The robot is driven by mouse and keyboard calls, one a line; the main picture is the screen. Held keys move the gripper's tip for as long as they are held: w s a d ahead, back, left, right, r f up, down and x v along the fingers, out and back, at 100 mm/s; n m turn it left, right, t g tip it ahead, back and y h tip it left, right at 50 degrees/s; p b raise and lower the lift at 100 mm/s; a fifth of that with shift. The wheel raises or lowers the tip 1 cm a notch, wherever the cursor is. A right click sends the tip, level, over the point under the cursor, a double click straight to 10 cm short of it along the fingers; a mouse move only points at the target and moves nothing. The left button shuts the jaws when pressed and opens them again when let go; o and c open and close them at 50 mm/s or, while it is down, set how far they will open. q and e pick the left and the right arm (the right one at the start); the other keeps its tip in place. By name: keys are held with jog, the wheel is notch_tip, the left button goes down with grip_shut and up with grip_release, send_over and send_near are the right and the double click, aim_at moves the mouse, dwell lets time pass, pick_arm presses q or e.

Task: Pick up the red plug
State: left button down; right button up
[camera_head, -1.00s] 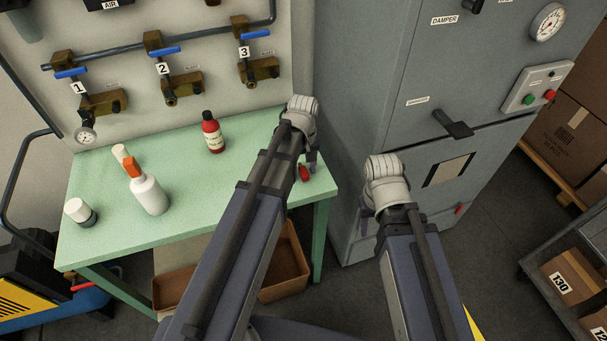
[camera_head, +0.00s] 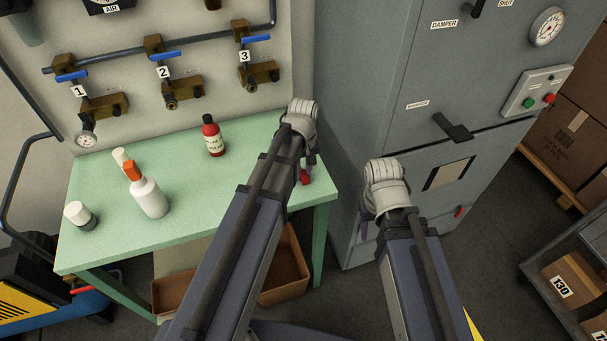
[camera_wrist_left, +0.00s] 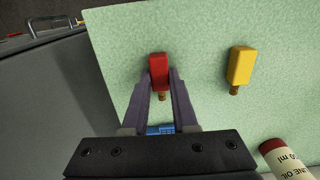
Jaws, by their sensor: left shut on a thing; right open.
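The red plug (camera_wrist_left: 159,70) is at the right end of the green workbench, with its brass tip showing below its red body in the left wrist view. My left gripper (camera_wrist_left: 161,78) is shut on it, one finger on each side of the body. In the head view a small part of the red plug (camera_head: 305,177) shows by my left gripper (camera_head: 306,166), mostly hidden by the arm. I cannot tell whether the plug still touches the bench top. My right gripper (camera_head: 368,222) hangs open and empty in front of the grey cabinet.
A yellow plug (camera_wrist_left: 240,66) lies on the bench (camera_head: 185,228) beside the red one. The grey cabinet (camera_head: 370,80) rises close to the bench's right edge.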

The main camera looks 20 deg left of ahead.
aim_at(303, 174)
pick_arm(q)
jog(key=shift+r, duration=0.1)
notch_tip(303, 174, up, 8)
jog(key=p, duration=0.8)
jog(key=shift+r, duration=0.1)
jog(key=shift+r+p, duration=0.1)
jog(key=shift+p, duration=0.25)
